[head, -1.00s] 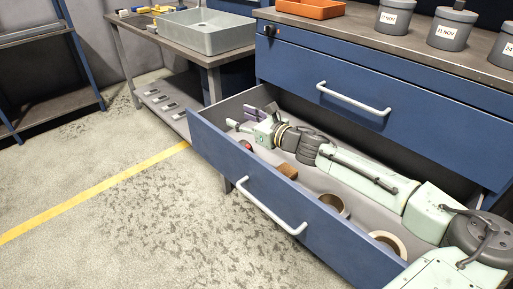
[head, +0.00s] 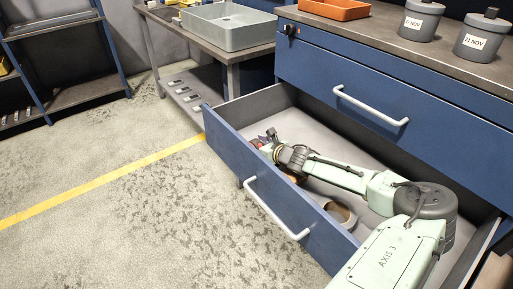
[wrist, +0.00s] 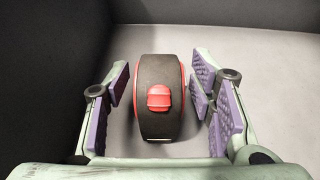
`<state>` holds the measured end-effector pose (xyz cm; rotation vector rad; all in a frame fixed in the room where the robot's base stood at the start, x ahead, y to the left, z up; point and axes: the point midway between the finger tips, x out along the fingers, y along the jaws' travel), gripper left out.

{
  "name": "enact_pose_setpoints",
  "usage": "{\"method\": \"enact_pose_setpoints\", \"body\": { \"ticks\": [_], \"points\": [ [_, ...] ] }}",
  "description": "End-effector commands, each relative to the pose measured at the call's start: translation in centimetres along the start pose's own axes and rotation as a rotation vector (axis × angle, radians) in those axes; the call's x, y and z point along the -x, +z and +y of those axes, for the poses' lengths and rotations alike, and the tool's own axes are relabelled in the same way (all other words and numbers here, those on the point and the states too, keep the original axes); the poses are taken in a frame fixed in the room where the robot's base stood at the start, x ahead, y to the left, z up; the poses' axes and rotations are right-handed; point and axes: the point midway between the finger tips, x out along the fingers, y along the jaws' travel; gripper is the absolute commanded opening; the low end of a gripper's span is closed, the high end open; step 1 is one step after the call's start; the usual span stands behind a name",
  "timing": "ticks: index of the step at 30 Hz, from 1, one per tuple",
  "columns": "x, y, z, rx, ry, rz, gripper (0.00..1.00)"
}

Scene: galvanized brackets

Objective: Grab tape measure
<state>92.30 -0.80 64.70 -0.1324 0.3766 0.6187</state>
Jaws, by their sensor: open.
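The tape measure (wrist: 160,97) is black with red edges and a red button, and it rests on the drawer floor. In the wrist view it sits between the two purple-padded fingers of my gripper (wrist: 160,105). The gripper is open, with a gap visible on each side of the tape measure. In the head view my gripper (head: 264,140) is low inside the open drawer (head: 228,142), at its far left end by the front panel. There the tape measure is mostly hidden by the gripper and the panel.
A brown ring-shaped roll (head: 342,213) lies in the drawer near the front panel. The drawer walls stand close to my gripper. The closed upper drawer has a white handle (head: 370,105). A grey bin (head: 228,27) and an orange tray (head: 335,9) are on the worktops above.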

Motion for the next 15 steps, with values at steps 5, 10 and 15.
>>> {"method": "enact_pose_setpoints", "body": {
  "ticks": [5,10,15],
  "points": [
    [-2.6,0.3,0.2,0.0,0.001,0.002,0.5],
    [-3.4,0.3,0.1,0.0,0.0,0.0,0.5],
    [-3.3,0.3,0.1,0.0,0.0,0.0,0.49]
  ]
}}
